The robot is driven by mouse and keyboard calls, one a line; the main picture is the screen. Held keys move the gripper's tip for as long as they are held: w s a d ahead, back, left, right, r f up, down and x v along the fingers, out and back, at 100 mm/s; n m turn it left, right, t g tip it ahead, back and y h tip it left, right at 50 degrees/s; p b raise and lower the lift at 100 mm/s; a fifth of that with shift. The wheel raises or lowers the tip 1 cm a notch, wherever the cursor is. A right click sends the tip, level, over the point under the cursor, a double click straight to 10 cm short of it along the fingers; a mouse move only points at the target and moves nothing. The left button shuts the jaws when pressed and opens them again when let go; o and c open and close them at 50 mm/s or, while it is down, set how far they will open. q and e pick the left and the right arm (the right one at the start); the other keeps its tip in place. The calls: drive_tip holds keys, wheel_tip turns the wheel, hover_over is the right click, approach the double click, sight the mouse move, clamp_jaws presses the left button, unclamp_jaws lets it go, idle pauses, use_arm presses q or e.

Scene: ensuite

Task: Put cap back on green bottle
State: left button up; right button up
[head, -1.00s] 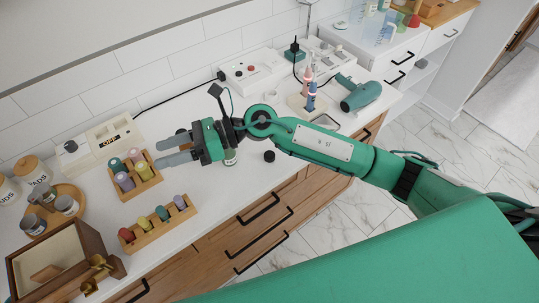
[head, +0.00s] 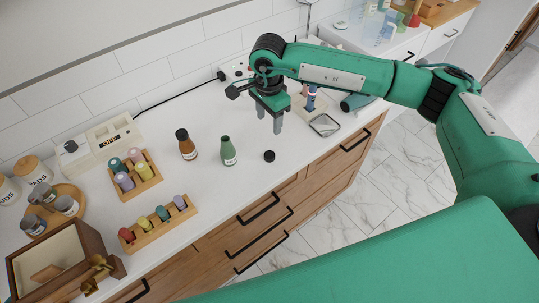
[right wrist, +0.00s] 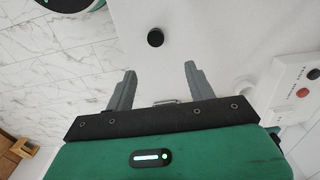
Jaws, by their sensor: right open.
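The green bottle (head: 228,151) stands upright and uncapped on the white counter in the head view. A small black cap (head: 269,156) lies on the counter to its right; it also shows in the right wrist view (right wrist: 155,38), beyond and between the fingertips. My right gripper (head: 269,124) points down, open and empty, above the counter behind the cap. In the right wrist view its two grey fingers (right wrist: 157,84) are spread apart, not touching the cap. My left gripper is not in view.
A brown bottle (head: 186,145) with a dark cap stands left of the green one. Wooden racks of small bottles (head: 158,228) sit further left. A mirror-like tray (head: 324,125) and a hair dryer (head: 356,102) are to the right. The counter around the cap is clear.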

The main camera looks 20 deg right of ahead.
drive_tip(key=shift+f, duration=0.1)
drive_tip(key=p, duration=0.3)
hover_over(270, 155)
drive_tip(key=w, duration=0.1)
wheel_tip(270, 155, down, 8)
drive_tip(key=shift+r, duration=0.1)
drive_tip(key=shift+f+b, duration=0.3)
drive_tip(key=shift+f, duration=0.05)
drive_tip(key=shift+s+f+p, duration=0.1)
drive_tip(key=shift+f+p, duration=0.1)
drive_tip(key=shift+p, duration=0.2)
drive_tip(key=f, duration=0.1)
drive_tip(key=f+p, duration=0.2)
drive_tip(key=f, duration=0.1)
drive_tip(key=shift+s, duration=0.35)
drive_tip(key=shift+f, duration=0.4)
drive_tip(key=shift+w, duration=0.1)
